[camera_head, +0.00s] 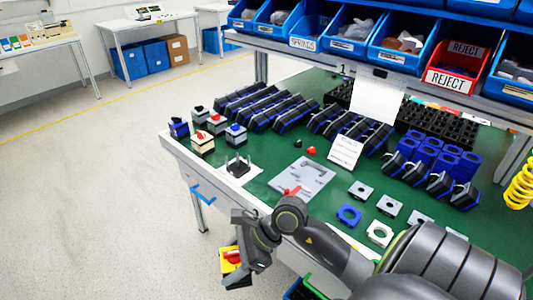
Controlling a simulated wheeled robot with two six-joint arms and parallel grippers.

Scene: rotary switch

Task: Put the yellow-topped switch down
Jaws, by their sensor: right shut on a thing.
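The yellow-topped switch (227,260) has a yellow top with a red knob on it. It is in my right gripper (240,268), beyond the table's near left edge and in front of it. The gripper is shut on the switch, and dark gripper parts hide some of it. The switch appears tilted on its side, with its yellow face to the left. My left gripper is not in view.
The green table (262,192) holds several small switches (202,142) at its left corner. A grey fixture plate (303,180) lies near the front edge, beside a dark pronged part (238,166) on a white pad. Blue bins (345,38) and a red reject bin (455,68) stand above.

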